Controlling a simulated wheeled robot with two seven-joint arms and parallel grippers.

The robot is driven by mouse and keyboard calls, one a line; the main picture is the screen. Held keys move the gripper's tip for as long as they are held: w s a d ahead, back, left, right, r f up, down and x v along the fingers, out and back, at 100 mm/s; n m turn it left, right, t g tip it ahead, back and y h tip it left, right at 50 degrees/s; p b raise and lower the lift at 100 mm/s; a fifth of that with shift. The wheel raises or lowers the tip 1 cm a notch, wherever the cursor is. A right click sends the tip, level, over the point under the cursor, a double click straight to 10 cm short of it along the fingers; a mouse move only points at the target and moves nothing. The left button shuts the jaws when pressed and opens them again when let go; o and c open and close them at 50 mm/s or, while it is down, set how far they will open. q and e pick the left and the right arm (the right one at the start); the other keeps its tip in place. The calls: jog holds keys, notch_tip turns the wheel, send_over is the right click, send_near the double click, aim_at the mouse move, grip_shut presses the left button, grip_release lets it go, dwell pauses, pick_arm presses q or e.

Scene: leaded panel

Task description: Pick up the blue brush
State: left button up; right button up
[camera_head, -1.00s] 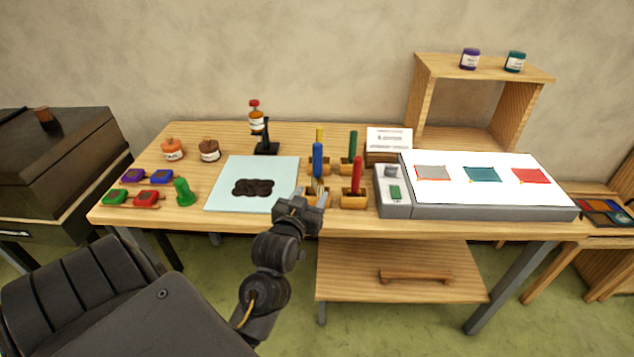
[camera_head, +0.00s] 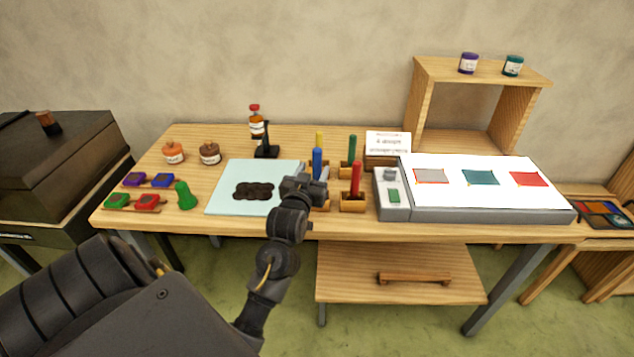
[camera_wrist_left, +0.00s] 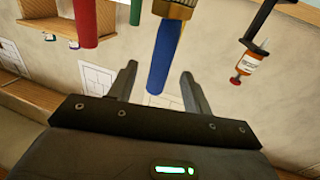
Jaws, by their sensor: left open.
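The blue brush (camera_head: 317,160) stands upright, handle up, among other brushes in the middle of the table. My left gripper (camera_head: 321,180) is at its near side, with its fingers open. In the left wrist view, which looks upside down, the blue brush (camera_wrist_left: 164,58) shows between the two open fingers of the left gripper (camera_wrist_left: 158,72), with a finger on each side and visible gaps. A gold-coloured part shows at the brush's lower end. My gripper hides the brush's foot in the head view. My right gripper is not in view.
Close by stand a red brush (camera_head: 356,178), a green brush (camera_head: 352,149) and a yellow brush (camera_head: 320,139). A light box (camera_head: 480,211) is to the right. A pale blue mat (camera_head: 226,193) lies to the left. A bottle (camera_head: 256,124) on a black stand is behind.

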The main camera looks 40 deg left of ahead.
aim_at(315, 166)
pick_arm(q)
jog(key=p+x, duration=0.1)
jog(key=x, duration=0.3)
jog(key=shift+w+f, duration=0.1)
grip_shut()
